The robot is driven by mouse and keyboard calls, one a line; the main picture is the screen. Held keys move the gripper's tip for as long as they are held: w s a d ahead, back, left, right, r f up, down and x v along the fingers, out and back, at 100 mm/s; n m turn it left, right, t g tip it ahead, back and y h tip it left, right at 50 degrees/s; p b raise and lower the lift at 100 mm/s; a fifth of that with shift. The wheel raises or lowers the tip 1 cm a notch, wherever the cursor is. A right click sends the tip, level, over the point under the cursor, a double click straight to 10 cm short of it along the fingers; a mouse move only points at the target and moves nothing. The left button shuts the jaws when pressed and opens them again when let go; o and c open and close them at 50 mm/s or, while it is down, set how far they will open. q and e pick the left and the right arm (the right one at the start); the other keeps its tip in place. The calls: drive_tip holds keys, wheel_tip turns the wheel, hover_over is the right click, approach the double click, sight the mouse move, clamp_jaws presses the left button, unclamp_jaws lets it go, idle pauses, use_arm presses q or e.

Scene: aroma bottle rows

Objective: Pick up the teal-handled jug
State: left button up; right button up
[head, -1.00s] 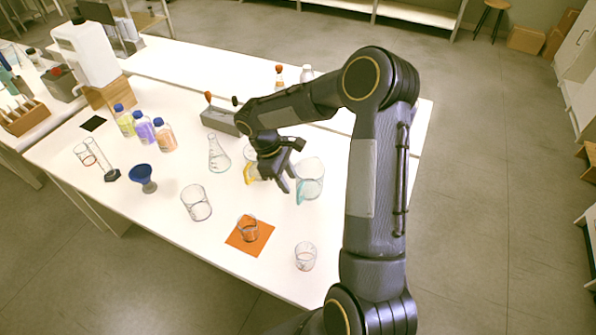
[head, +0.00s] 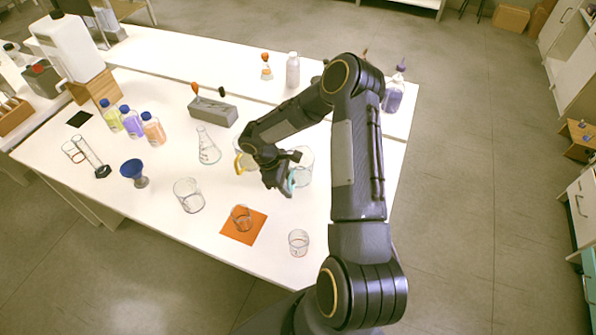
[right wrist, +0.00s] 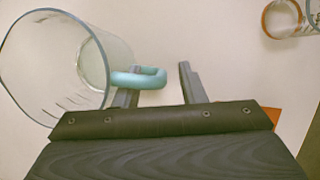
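The teal-handled jug (head: 305,166) is clear glass and stands on the white table, partly behind my right gripper (head: 283,188). In the right wrist view the jug (right wrist: 50,62) fills the left side, and its teal handle (right wrist: 150,79) points right. My right gripper (right wrist: 158,88) is open there. The handle reaches into the space between the fingers. The left finger is close to the handle near the jug wall; I cannot tell whether they touch. The right finger is apart from the handle. My left gripper is in no view.
A yellow-handled jug (head: 240,162) stands just left of my right gripper. A conical flask (head: 208,148), a beaker (head: 188,197) and a small beaker on an orange mat (head: 258,222) are nearby. Another small beaker (head: 298,243) stands near the front edge.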

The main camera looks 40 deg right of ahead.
drive_tip(key=shift+c, duration=0.4)
clamp_jaws()
drive_tip(key=shift+r, duration=0.15)
